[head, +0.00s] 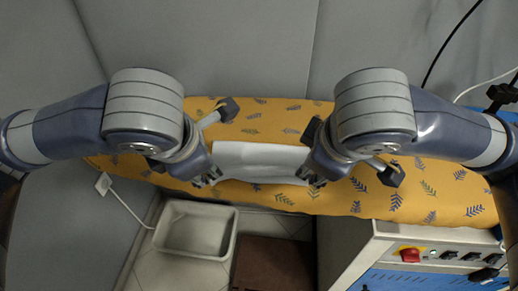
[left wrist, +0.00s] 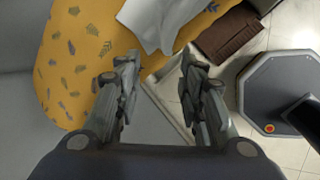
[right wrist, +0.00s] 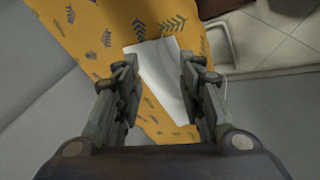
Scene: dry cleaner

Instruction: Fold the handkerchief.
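The white handkerchief (head: 262,160) lies on the yellow leaf-patterned ironing board (head: 420,190), roughly at its middle. It also shows in the left wrist view (left wrist: 160,18) and the right wrist view (right wrist: 165,75). My left gripper (head: 212,178) is at its left front corner, with fingers apart and nothing between them (left wrist: 158,60). My right gripper (head: 317,180) is at its right end, fingers apart (right wrist: 159,62), with the cloth showing beyond and between them. I cannot tell whether either touches the cloth. The right end is partly hidden by my right gripper.
A pale grey bin (head: 195,230) and a brown box (head: 272,262) stand on the tiled floor before the board. A cabinet with a red knob (head: 409,255) stands at front right. Grey panels rise behind. The board is bare on both sides of the cloth.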

